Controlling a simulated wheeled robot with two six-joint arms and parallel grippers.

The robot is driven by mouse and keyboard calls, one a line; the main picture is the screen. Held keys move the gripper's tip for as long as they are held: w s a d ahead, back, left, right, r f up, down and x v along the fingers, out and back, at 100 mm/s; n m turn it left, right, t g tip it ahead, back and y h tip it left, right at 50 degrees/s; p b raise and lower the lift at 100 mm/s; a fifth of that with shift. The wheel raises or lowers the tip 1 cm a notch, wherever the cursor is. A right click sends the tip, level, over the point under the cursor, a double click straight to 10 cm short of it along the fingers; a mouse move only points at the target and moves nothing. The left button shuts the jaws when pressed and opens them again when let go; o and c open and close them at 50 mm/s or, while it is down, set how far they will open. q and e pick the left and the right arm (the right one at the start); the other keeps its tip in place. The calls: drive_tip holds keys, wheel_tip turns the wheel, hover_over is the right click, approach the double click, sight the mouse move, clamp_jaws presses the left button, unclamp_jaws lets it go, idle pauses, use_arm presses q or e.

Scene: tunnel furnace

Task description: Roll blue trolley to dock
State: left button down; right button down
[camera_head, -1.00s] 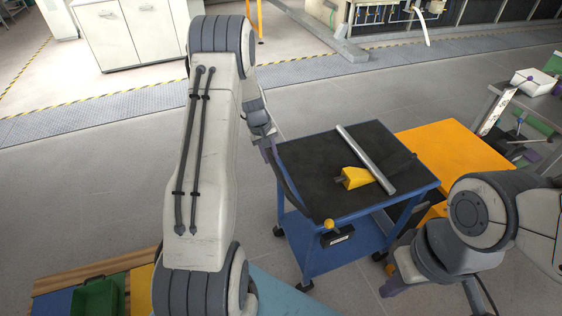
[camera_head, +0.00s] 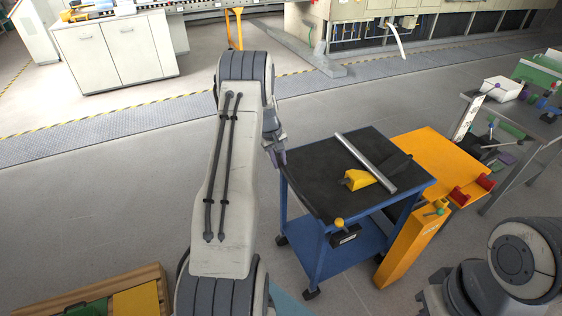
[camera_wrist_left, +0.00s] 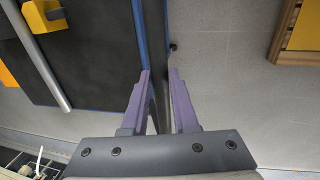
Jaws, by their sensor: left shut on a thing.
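The blue trolley (camera_head: 375,212) stands on the grey floor, with a black mat on its top and a lower blue shelf. Its dark handle bar runs along the left side of the top; in the left wrist view the handle (camera_wrist_left: 154,50) passes between the purple fingers. My left gripper (camera_head: 276,150) is shut on this handle, and it also shows in the left wrist view (camera_wrist_left: 160,95). A silver rod (camera_head: 366,162) and a yellow block (camera_head: 358,180) lie on the trolley top. My right gripper is out of view; only part of that arm shows at lower right.
An orange-yellow unit (camera_head: 425,160) with red blocks (camera_head: 472,190) stands close to the trolley's right. A grey workbench (camera_head: 520,135) is farther right. A wooden-edged crate (camera_head: 140,270) is at lower left. Open floor lies left of and behind the trolley.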

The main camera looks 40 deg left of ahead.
use_arm(q)
drive_tip(key=shift+w+r, duration=0.1)
drive_tip(key=shift+w, duration=0.15)
drive_tip(key=c, duration=0.7)
unclamp_jaws()
drive_tip(key=shift+w+d, duration=0.1)
drive_tip(key=shift+d, duration=0.05)
drive_tip(key=shift+r, duration=0.1)
drive_tip(key=r, duration=0.3)
drive_tip(key=s+r+b, duration=0.1)
drive_tip(key=r, duration=0.2)
drive_tip(key=s+a+r+b, duration=0.1)
drive_tip(key=r, duration=0.3)
